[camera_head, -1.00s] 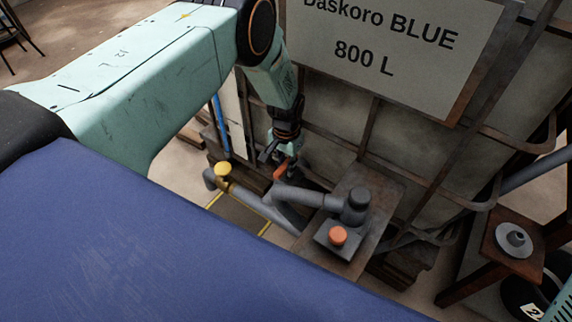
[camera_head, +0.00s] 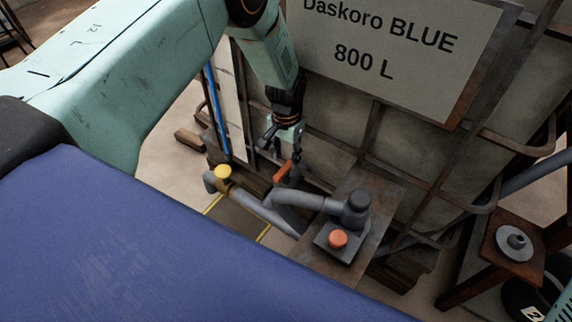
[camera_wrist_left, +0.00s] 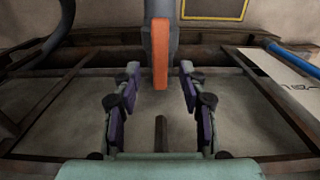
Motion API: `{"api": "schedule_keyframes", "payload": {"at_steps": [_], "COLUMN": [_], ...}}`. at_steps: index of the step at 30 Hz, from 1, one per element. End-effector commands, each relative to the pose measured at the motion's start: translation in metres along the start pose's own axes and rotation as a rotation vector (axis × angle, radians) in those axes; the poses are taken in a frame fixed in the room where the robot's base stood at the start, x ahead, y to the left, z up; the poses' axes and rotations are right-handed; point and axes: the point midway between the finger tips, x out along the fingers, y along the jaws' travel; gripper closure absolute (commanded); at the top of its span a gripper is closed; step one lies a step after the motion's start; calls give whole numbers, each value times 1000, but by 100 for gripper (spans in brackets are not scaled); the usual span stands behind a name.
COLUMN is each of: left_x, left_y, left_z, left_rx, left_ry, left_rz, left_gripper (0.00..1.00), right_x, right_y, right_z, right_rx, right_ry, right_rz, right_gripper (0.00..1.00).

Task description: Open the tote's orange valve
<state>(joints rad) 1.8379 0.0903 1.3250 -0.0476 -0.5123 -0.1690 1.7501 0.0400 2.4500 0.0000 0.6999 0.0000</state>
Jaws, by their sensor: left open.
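The tote (camera_head: 330,90) is a pale container in a rusty cage, with a sign reading "Daskoro BLUE 800 L". Its orange valve handle (camera_head: 283,171) stands low in front of it, by the grey pipe. My left gripper (camera_head: 281,140) is open and empty just above the handle in the head view. In the left wrist view the orange handle (camera_wrist_left: 160,58) lies ahead, lined up with the gap between the open fingers (camera_wrist_left: 160,75). Whether any finger touches it I cannot tell. My right gripper is not in view.
A yellow knob (camera_head: 222,172) sits on the pipe left of the valve. A blue pipe (camera_head: 216,112) runs along the left. A blue surface (camera_head: 150,240) fills the near left.

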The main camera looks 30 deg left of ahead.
Motion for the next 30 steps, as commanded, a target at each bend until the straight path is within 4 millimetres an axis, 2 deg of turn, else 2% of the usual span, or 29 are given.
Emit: {"api": "schedule_keyframes", "payload": {"at_steps": [3, 11, 30], "left_x": [-26, -58, -61], "left_y": [0, 0, 1], "left_z": [-1, 0, 2], "left_rx": [0, -1, -1], "left_ry": [4, 1, -1], "left_rz": [-1, 0, 0], "left_gripper": [58, 58, 58], "right_x": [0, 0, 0], "right_y": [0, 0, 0], "right_z": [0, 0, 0], "right_rx": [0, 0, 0], "right_ry": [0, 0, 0], "right_rz": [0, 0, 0], "right_gripper": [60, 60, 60]}}
